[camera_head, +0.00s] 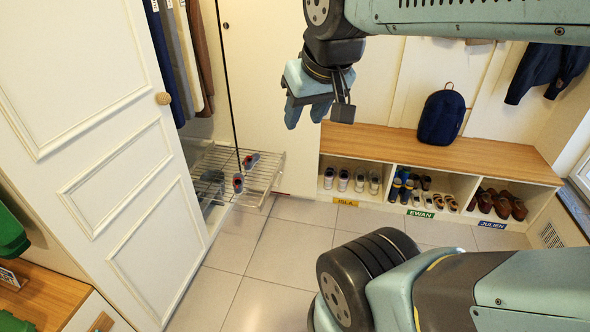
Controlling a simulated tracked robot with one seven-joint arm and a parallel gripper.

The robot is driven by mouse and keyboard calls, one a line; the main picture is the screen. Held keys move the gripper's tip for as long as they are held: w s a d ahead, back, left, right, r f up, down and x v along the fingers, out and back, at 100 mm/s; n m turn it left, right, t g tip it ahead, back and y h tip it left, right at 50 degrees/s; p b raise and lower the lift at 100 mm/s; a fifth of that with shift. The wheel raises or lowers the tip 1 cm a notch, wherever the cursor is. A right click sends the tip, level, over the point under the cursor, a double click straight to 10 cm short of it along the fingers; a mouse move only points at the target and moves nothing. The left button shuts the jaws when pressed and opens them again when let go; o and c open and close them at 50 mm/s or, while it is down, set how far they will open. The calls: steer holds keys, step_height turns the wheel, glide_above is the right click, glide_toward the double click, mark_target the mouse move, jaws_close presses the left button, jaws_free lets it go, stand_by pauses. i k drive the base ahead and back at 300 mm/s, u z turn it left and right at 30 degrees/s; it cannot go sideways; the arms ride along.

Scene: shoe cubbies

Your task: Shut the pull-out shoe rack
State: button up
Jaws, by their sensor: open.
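My gripper (307,113) hangs from the arm at the upper middle, open and empty. In the picture it is above and to the right of the rack, clearly apart from it. The rack's rear part lies inside the wardrobe, partly hidden by the door.
The white wardrobe door (110,150) stands open at left, beside the rack. A bench (450,162) with shoe cubbies lines the back wall, carrying a blue backpack (441,117). A wooden-topped cabinet (45,297) is at lower left. Tiled floor (270,255) before the rack is clear.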

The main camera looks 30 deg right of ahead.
mark_target(193, 167)
steer(key=z, duration=0.35)
steer(key=i, duration=1)
steer(key=u, duration=0.05)
